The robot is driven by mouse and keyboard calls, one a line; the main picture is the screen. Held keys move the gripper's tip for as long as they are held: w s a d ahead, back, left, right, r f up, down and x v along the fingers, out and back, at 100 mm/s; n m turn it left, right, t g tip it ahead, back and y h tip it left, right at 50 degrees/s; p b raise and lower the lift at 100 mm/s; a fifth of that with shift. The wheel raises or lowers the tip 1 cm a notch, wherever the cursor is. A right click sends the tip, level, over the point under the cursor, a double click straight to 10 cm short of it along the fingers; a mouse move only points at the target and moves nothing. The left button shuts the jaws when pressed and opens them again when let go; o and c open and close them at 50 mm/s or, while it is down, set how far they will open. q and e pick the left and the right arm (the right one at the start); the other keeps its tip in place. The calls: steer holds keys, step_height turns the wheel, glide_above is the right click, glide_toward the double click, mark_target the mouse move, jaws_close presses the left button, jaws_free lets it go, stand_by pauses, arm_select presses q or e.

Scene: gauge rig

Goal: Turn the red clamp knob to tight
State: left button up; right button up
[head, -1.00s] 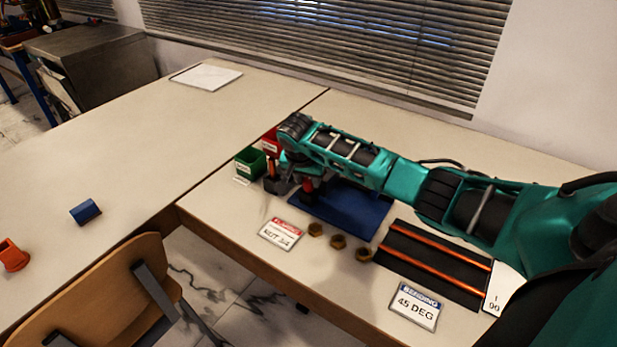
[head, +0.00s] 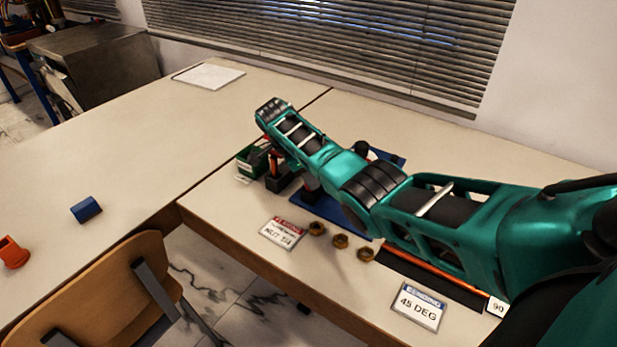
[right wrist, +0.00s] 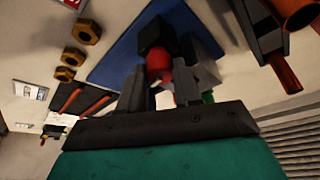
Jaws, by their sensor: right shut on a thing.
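The red clamp knob (right wrist: 158,66) shows in the right wrist view between the fingers of my right gripper (right wrist: 168,80), which is shut on it. A black block (right wrist: 156,34) stands right beside the knob, over the blue base plate (right wrist: 112,52). In the head view my right arm reaches in from the right and covers most of the gripper and the knob. The blue plate (head: 330,212) shows partly below the arm there. The knob's turn marks are hidden. My left gripper is in neither view.
Several brass nuts (head: 340,241) lie before the plate, near a red-topped card (head: 282,233) and a bending card (head: 418,306). A green bin (head: 252,162) stands at the back left. A chair (head: 120,290) stands at the front.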

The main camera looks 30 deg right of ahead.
steer(key=shift+m+g+b, duration=0.4)
steer(key=shift+m+b, duration=0.05)
steer(key=shift+m, duration=0.55)
steer(key=o, duration=0.7)
steer(key=shift+d, duration=0.1)
steer(key=shift+o, duration=0.2)
steer(key=v, duration=1.3)
steer(key=shift+p, duration=0.35)
